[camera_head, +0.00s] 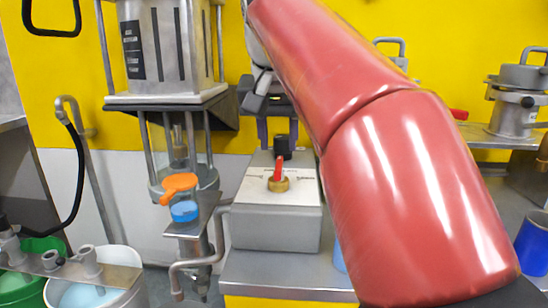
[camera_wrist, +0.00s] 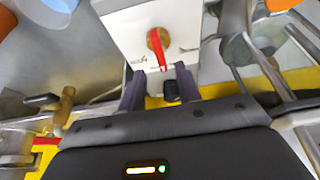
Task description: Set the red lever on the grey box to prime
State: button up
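The grey box (camera_head: 276,225) stands on a metal bench, with a pale top plate. A red lever (camera_head: 278,168) on a brass hub (camera_head: 278,185) sits on that plate and points up, toward the box's black knob (camera_head: 283,146). In the wrist view, the red lever (camera_wrist: 159,50) points down toward my gripper, and the black knob (camera_wrist: 172,91) shows between the fingers. My gripper (camera_wrist: 160,77) is open, its purple fingers apart and holding nothing. In the head view, my gripper (camera_head: 277,140) is behind the lever at the box's far end. The plate's small labels are unreadable.
A glass vessel with an orange lever (camera_head: 180,185) and blue cap (camera_head: 185,211) stands left of the box. A steel pot (camera_head: 517,100) and blue cup (camera_head: 533,245) are at the right. My red arm hides much of the bench's right side.

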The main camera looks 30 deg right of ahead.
aim_at(279, 163)
jog(key=x, duration=0.5)
jog(key=shift+b, duration=0.4)
grip_shut()
